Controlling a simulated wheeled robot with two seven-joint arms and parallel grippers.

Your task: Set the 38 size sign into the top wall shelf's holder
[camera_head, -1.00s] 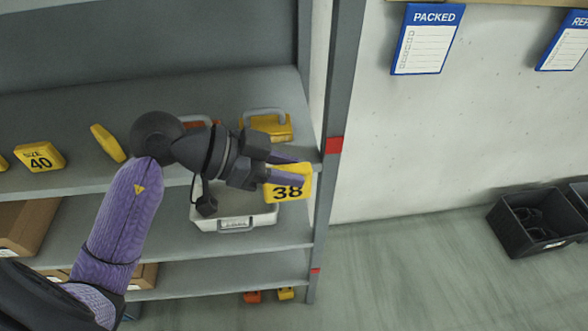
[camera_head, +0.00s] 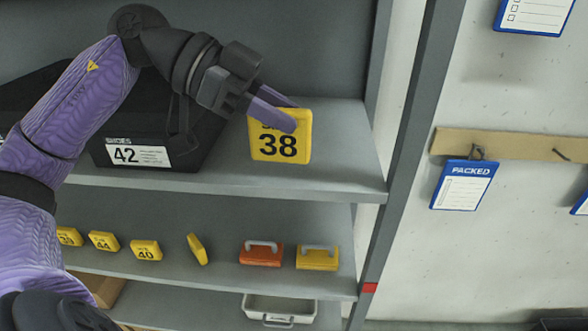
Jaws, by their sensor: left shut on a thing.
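The yellow 38 size sign (camera_head: 281,147) is upright with its number facing me. My left gripper (camera_head: 287,112) comes in from the left and is shut on the sign's upper part. It holds the sign in front of the upper visible shelf (camera_head: 335,178); I cannot tell whether the sign touches that shelf. The top wall shelf's holder cannot be made out. My right gripper is not in view.
A black shoe box (camera_head: 195,150) labelled 42 stands left of the sign. The shelf below holds several yellow size signs (camera_head: 146,250), an orange block (camera_head: 261,254) and a yellow block (camera_head: 317,258) with handles. A grey post (camera_head: 410,150) bounds the shelves at right.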

